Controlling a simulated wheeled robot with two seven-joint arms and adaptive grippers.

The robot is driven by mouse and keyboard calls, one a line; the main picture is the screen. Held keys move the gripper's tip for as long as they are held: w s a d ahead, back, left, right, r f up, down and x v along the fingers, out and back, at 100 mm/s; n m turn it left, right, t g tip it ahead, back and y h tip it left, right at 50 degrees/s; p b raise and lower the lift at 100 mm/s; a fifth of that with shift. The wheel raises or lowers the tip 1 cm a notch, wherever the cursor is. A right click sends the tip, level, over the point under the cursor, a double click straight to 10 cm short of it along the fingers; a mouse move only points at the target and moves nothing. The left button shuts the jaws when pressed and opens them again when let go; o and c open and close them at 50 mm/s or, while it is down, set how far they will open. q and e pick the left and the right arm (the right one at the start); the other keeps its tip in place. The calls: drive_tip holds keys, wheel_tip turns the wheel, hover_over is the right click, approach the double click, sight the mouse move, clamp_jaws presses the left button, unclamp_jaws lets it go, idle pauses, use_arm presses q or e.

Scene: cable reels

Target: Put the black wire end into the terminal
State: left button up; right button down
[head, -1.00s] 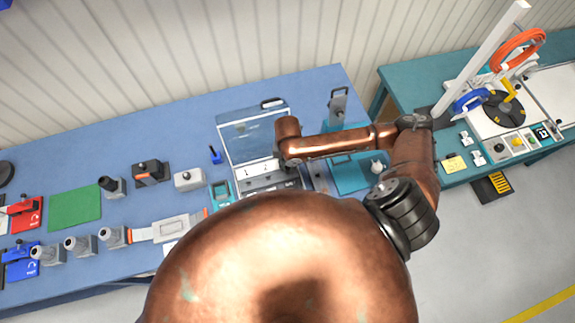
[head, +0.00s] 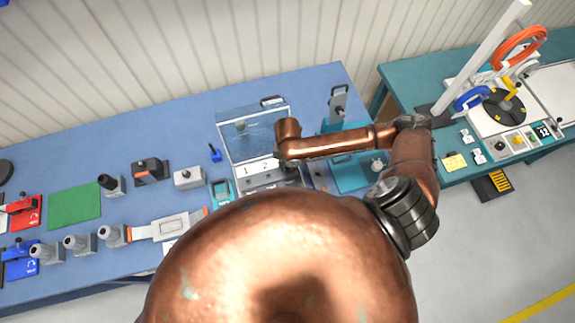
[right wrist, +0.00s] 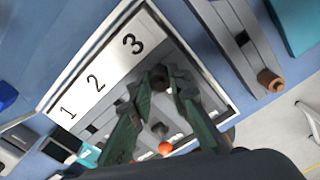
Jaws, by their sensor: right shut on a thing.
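The terminal unit (head: 247,184) stands on the blue bench with a clear lid raised behind it. Its white strip numbered 1, 2, 3 (right wrist: 97,80) shows large in the right wrist view. My right gripper (right wrist: 160,82) is over the unit, beside the number 3. Its dark green fingers are shut on a small dark piece, apparently the black wire end (right wrist: 158,76). I cannot tell whether this piece is inside an opening or just above it. An orange round part (right wrist: 165,148) shows between the fingers, lower down. My left gripper is out of view.
A grey rail with a copper-coloured knob (right wrist: 269,80) lies to the right of the unit. A green mat (head: 75,206) and several grey fixtures are on the bench to the left. A reel stand (head: 500,108) is on the right table. My own body hides the bench front.

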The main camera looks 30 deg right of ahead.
sight(287, 168)
drive_tip(key=shift+f, duration=0.25)
drive_tip(key=c, duration=1.7)
unclamp_jaws()
drive_tip(key=shift+c, duration=0.2)
wheel_tip(287, 168, up, 12)
drive_tip(key=shift+a, duration=0.15)
